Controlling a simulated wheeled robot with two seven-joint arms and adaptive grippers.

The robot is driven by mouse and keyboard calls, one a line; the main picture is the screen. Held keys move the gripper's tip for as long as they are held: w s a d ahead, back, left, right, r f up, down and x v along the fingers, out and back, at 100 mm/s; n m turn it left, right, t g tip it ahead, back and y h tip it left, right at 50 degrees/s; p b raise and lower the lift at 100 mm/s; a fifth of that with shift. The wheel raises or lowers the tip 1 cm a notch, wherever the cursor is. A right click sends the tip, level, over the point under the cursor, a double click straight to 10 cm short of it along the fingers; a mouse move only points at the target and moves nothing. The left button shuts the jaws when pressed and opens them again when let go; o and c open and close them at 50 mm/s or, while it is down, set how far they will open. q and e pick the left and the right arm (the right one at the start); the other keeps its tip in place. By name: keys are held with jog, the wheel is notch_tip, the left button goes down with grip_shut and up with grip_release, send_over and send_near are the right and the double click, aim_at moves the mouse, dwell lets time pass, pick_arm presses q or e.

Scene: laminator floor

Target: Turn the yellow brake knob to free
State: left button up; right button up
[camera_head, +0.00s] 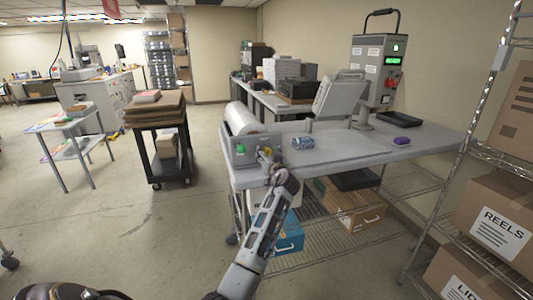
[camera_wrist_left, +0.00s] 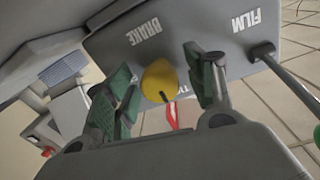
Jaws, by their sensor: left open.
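The yellow brake knob (camera_wrist_left: 160,81) sits on a grey panel (camera_wrist_left: 200,50) labelled BRAKE and FILM. In the head view the panel (camera_head: 243,152) stands at the near left end of the grey bench, and only a bit of yellow shows there. My left gripper (camera_head: 268,158) reaches up to the panel. In the left wrist view its green-padded fingers (camera_wrist_left: 158,70) are open, one on each side of the knob, with gaps visible. A red mark shows below the knob. My right gripper is not in view.
A green button (camera_head: 240,149) is left of the knob on the panel. A white film roll (camera_head: 240,118) lies behind it. A wire shelf with boxes (camera_head: 500,222) stands right.

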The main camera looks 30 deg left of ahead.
pick_arm(q)
jog(key=shift+d, duration=0.1)
jog(key=shift+c, duration=0.6)
jog(key=c, duration=0.9)
jog(key=shift+c, duration=0.2)
